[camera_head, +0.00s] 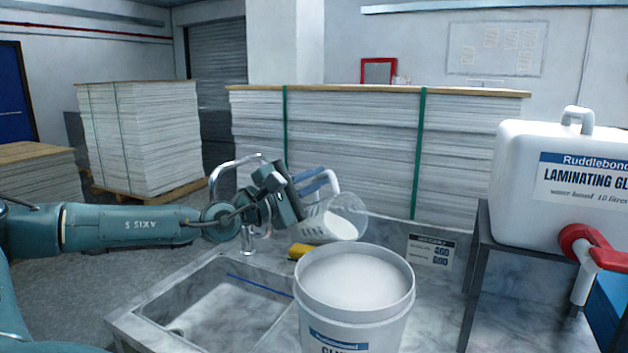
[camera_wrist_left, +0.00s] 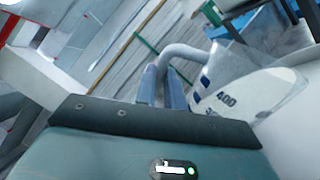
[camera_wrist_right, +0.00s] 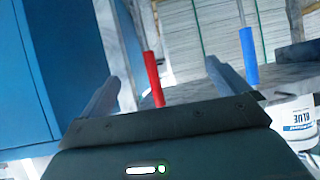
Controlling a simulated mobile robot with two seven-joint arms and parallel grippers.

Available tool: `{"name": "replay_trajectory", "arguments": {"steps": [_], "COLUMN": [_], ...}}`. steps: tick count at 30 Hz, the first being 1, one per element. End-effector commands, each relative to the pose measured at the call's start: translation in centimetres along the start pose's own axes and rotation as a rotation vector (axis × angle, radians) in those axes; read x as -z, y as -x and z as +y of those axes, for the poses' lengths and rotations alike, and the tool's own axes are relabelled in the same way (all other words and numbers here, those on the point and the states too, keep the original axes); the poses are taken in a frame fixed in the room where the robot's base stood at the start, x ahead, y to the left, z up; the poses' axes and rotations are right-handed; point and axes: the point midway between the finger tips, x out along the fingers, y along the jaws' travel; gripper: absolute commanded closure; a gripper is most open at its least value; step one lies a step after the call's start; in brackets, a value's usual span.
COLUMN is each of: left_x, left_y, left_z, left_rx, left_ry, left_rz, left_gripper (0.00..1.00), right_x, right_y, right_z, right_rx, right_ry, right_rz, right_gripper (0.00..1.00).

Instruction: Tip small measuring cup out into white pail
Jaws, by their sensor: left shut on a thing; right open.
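The small measuring cup (camera_head: 345,212) is clear, with white liquid in it. It is tilted to the right, its mouth above the back of the white pail's rim in the head view. My left gripper (camera_head: 314,184) is shut on the cup's grey handle (camera_wrist_left: 186,50); the cup with its 400 mark shows in the left wrist view (camera_wrist_left: 238,98). The white pail (camera_head: 350,322) stands upright at the front, with white content inside. No falling stream is visible. My right gripper (camera_wrist_right: 165,88) is open and empty in its wrist view, out of the head view.
A sink (camera_head: 225,305) lies left of the pail, with a tap (camera_head: 248,238) behind. A yellow item (camera_head: 299,251) and a small sign (camera_head: 432,250) are behind the pail. A large glue container (camera_head: 535,190) with a red tap (camera_head: 590,245) stands right.

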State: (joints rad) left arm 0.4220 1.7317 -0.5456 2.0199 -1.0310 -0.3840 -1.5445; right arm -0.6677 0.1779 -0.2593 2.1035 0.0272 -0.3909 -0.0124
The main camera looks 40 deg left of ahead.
Motion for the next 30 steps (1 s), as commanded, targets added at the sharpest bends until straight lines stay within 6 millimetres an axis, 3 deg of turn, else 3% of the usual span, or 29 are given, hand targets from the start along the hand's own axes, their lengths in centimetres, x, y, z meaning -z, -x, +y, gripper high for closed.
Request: {"name": "replay_trajectory", "arguments": {"steps": [19,30], "left_x": [-2.0,-2.2], "left_y": [-0.1,-0.1], "left_z": [0.6,0.6], "left_rx": [-0.003,-0.003], "left_ry": [-0.14,-0.155], "left_rz": [-0.033,-0.037], "left_gripper": [1.0,1.0], "right_x": [0.4,0.4], "right_y": [0.3,0.3], "right_z": [-0.2,-0.2], "right_rx": [0.002,0.003], "right_ry": [-0.003,-0.002], "right_rz": [-0.003,-0.002], "right_gripper": [0.0,0.0]}}
